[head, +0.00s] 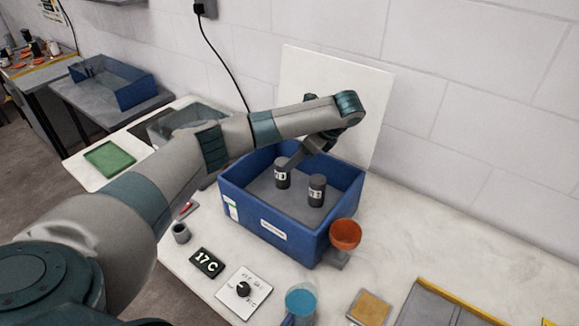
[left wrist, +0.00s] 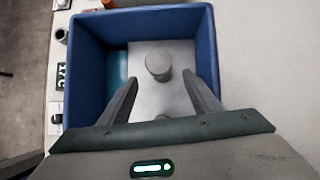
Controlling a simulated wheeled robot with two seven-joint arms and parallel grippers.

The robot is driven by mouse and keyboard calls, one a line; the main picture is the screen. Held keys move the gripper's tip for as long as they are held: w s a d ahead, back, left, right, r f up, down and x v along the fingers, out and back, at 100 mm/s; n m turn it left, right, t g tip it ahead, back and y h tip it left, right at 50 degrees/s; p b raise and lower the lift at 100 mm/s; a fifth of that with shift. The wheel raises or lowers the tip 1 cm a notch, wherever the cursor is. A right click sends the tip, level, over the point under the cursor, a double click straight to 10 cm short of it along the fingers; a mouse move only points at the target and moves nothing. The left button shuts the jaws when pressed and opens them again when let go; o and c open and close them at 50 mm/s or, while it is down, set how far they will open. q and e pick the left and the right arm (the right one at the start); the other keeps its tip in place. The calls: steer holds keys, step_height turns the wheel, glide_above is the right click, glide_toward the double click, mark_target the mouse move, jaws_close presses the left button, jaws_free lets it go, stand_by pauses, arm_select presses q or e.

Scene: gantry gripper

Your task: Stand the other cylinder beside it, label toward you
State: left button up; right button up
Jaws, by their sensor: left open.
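Two dark cylinders stand upright inside the blue bin (head: 285,232), a short gap apart, with white labels facing the head camera. The left cylinder (head: 282,179) is beside my left gripper (head: 291,162). The right cylinder (head: 317,193) stands clear, nearer the bin's front. My left gripper reaches in from above and is open. In the left wrist view, one round cylinder top (left wrist: 158,62) shows ahead of the two spread fingers (left wrist: 162,95), not between their tips. My right gripper is not in view.
The bin's walls (left wrist: 208,55) surround the cylinders. A white panel (head: 365,110) stands behind it. An orange cup (head: 345,234) is at its right front corner. A display reading 17 C (head: 206,262), a dial plate (head: 243,291) and a blue cup (head: 301,302) lie in front.

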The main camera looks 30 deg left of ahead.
arm_select(q)
steer(key=shift+v, duration=1.25)
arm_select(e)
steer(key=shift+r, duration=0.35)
arm_select(q)
steer(key=shift+a, duration=0.15)
